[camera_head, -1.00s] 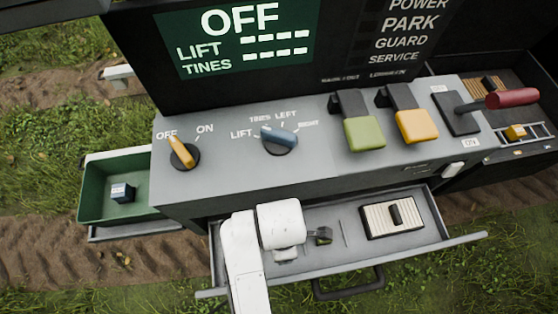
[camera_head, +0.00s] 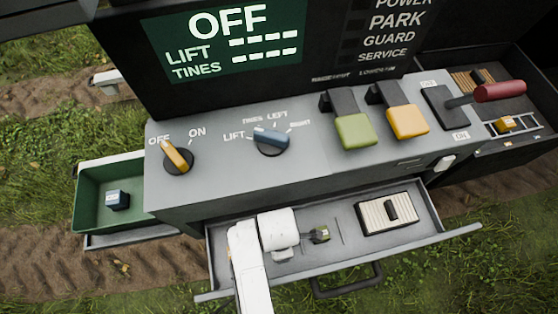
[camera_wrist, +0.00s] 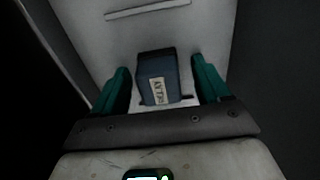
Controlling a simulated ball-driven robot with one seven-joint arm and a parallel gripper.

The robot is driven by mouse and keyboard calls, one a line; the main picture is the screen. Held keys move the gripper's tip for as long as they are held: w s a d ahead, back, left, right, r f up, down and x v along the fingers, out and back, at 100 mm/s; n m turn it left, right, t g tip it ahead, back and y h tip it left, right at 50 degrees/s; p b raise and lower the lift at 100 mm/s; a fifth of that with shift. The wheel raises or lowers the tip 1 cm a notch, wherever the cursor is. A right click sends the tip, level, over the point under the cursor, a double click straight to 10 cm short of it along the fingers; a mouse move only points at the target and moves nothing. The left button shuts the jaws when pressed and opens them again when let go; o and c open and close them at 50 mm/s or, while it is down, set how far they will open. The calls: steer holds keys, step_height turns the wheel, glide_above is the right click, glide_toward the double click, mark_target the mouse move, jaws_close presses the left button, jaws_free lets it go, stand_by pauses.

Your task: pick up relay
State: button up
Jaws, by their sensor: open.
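A dark blue relay (camera_wrist: 158,68) with a pale label lies on the grey floor of the open drawer in the wrist view. The label is too blurred to read. My gripper (camera_wrist: 159,82) is open, with one teal finger on each side of the relay. I cannot tell whether either finger touches it. In the head view, a small dark block with a greenish face (camera_head: 320,234) shows in the drawer just right of my white arm end; it may be the same relay or part of my gripper. My arm hides that part of the drawer.
The drawer (camera_head: 425,231) also holds a ribbed cream plate (camera_head: 375,222). A green tray (camera_head: 86,206) at left holds another dark blue block (camera_head: 117,200). The console has an orange knob (camera_head: 176,156) and a blue knob (camera_head: 271,141).

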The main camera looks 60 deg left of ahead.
steer(key=shift+c, duration=0.3)
steer(key=c, duration=1.1)
steer(key=shift+o, duration=0.2)
steer(key=shift+r, duration=0.1)
